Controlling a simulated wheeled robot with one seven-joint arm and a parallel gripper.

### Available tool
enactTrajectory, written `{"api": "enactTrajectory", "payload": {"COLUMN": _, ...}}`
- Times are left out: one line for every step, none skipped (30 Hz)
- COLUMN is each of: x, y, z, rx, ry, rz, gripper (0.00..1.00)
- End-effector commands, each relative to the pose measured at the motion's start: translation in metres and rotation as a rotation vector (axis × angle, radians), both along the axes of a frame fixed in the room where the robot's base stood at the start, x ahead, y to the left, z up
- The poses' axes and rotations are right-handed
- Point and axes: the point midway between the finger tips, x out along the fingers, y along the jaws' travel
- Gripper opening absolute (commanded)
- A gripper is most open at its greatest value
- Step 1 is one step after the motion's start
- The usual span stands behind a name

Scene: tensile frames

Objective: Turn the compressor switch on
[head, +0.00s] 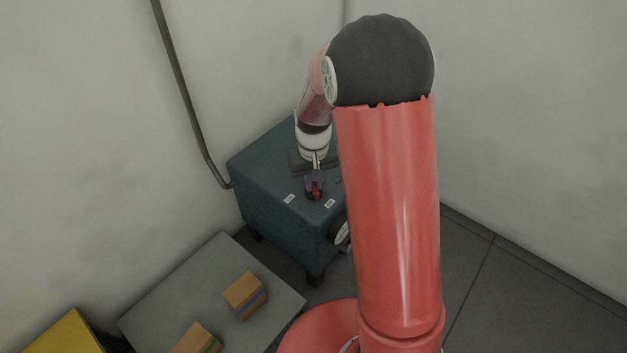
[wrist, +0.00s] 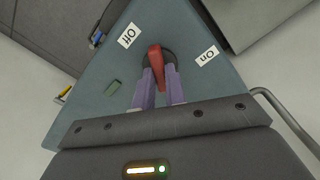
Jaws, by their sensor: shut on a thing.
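The compressor (head: 270,165) is a blue-grey box in the corner in the head view; its top (wrist: 84,95) fills much of the wrist view. On it is a red switch lever (wrist: 156,62) on a dark round base. An "Off" label (wrist: 129,35) lies to its upper left and an "On" label (wrist: 206,56) to its right. The lever's upper end points between the labels, somewhat nearer "Off". My gripper (wrist: 160,72) is shut on the lever, one purple finger on each side. In the head view my gripper (head: 314,182) partly hides the red switch (head: 316,194).
A grey table (head: 160,300) with wooden blocks (head: 244,294) stands in front of the compressor at the lower left. A yellow object (head: 68,335) is at the bottom left corner. Walls rise close behind, with a dark pipe (head: 183,90). Open floor (head: 500,290) lies to the right.

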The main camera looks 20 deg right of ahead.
Motion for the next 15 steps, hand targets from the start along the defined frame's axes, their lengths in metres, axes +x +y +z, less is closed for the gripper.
{"api": "enactTrajectory", "payload": {"x": 0.0, "y": 0.0002, "z": 0.0004, "rx": 0.0, "ry": 0.0, "rz": -0.042, "gripper": 0.0}}
{"api": "enactTrajectory", "payload": {"x": 0.0, "y": 0.0001, "z": 0.0005, "rx": -0.001, "ry": 0.0, "rz": -0.071, "gripper": 0.0}}
{"api": "enactTrajectory", "payload": {"x": 0.0, "y": 0.0001, "z": 0.0005, "rx": -0.001, "ry": 0.0, "rz": -0.108, "gripper": 0.0}}
{"api": "enactTrajectory", "payload": {"x": 0.0, "y": 0.0001, "z": 0.0006, "rx": -0.001, "ry": 0.0, "rz": -0.137, "gripper": 0.0}}
{"api": "enactTrajectory", "payload": {"x": -0.0001, "y": 0.0002, "z": 0.0006, "rx": -0.001, "ry": 0.001, "rz": -0.165, "gripper": 0.0}}
{"api": "enactTrajectory", "payload": {"x": -0.0001, "y": 0.0003, "z": 0.0007, "rx": -0.001, "ry": 0.001, "rz": -0.204, "gripper": 0.0}}
{"api": "enactTrajectory", "payload": {"x": -0.0001, "y": 0.0003, "z": 0.0007, "rx": 0.0, "ry": 0.001, "rz": -0.232, "gripper": 0.0}}
{"api": "enactTrajectory", "payload": {"x": -0.0001, "y": 0.0003, "z": 0.0007, "rx": 0.0, "ry": 0.001, "rz": -0.26, "gripper": 0.0}}
{"api": "enactTrajectory", "payload": {"x": -0.0001, "y": 0.0004, "z": 0.0008, "rx": 0.0, "ry": 0.001, "rz": -0.298, "gripper": 0.0}}
{"api": "enactTrajectory", "payload": {"x": -0.0002, "y": 0.0003, "z": 0.0008, "rx": 0.0, "ry": 0.001, "rz": -0.327, "gripper": 0.0}}
{"api": "enactTrajectory", "payload": {"x": -0.0002, "y": 0.0002, "z": 0.0008, "rx": -0.001, "ry": 0.001, "rz": -0.355, "gripper": 0.0}}
{"api": "enactTrajectory", "payload": {"x": -0.0002, "y": 0.0001, "z": 0.0009, "rx": -0.001, "ry": 0.001, "rz": -0.393, "gripper": 0.0}}
{"api": "enactTrajectory", "payload": {"x": -0.0002, "y": 0.0002, "z": 0.0009, "rx": -0.001, "ry": 0.001, "rz": -0.422, "gripper": 0.0}}
{"api": "enactTrajectory", "payload": {"x": -0.0002, "y": 0.0004, "z": 0.0009, "rx": -0.001, "ry": 0.001, "rz": -0.45, "gripper": 0.0}}
{"api": "enactTrajectory", "payload": {"x": -0.0002, "y": 0.0005, "z": 0.001, "rx": -0.001, "ry": 0.002, "rz": -0.489, "gripper": 0.0}}
